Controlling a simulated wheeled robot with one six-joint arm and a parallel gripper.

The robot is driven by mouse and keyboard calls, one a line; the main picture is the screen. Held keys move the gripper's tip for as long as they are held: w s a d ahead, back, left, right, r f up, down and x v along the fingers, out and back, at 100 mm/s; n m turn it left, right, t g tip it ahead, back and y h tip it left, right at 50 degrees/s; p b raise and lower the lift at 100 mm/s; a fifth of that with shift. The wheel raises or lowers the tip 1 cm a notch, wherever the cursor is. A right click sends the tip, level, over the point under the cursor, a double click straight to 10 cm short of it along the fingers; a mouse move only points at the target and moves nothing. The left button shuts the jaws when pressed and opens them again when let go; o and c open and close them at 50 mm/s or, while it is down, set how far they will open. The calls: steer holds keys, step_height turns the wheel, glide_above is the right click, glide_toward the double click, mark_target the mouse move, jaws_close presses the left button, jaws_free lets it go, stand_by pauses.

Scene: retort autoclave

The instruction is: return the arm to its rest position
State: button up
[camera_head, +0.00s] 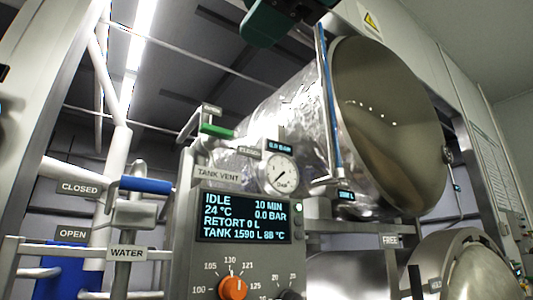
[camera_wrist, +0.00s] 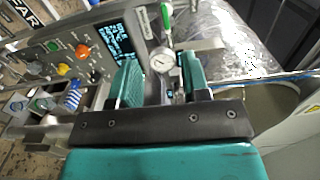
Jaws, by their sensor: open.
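In the wrist view my gripper (camera_wrist: 162,68) has its two teal fingers spread apart with nothing between them. The pressure gauge and control panel show beyond the fingers, and I cannot tell how far off they are. In the head view a dark teal part of my arm (camera_head: 284,18) hangs at the top edge, above the retort vessel. The fingertips cannot be made out there. The rest of the arm is out of the head view.
The control panel (camera_head: 243,217) reads IDLE, 0.0 BAR. Beside it are the gauge (camera_head: 281,174), green tank vent handle (camera_head: 217,131) and blue-handled water valve (camera_head: 146,185). The shiny round vessel (camera_head: 390,125) fills the upper right. White pipes (camera_head: 118,150) stand left.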

steer(key=w+a+f+n, duration=0.4)
steer(key=w+f+n, duration=0.1)
steer(key=w+n, duration=0.1)
steer(key=w+d+f+n+g+h, duration=0.15)
steer(key=w+f+n, duration=0.25)
steer(key=f, duration=0.4)
steer(key=w+f+n+g+h, duration=0.1)
steer(key=w+f+n+g, duration=0.25)
steer(key=f, duration=0.55)
steer(key=d+f+n+g+h, duration=0.1)
steer(key=d+f+g, duration=0.1)
steer(key=d+f, duration=0.5)
steer(key=d+f+n+g+h, duration=0.2)
steer(key=f, duration=0.8)
steer(key=s+d+f+n+g, duration=0.1)
steer(key=s+d+f+g, duration=0.1)
steer(key=s+d+f, duration=0.2)
steer(key=s+d+f+g, duration=0.3)
steer(key=s+d+f, duration=0.1)
steer(key=s+f, duration=0.3)
step_height(320, 180, down, 3)
steer(key=shift+d+r+n, duration=0.2)
steer(key=shift+d+n, duration=0.1)
steer(key=shift+n, duration=0.05)
steer(key=shift+h, duration=0.25)
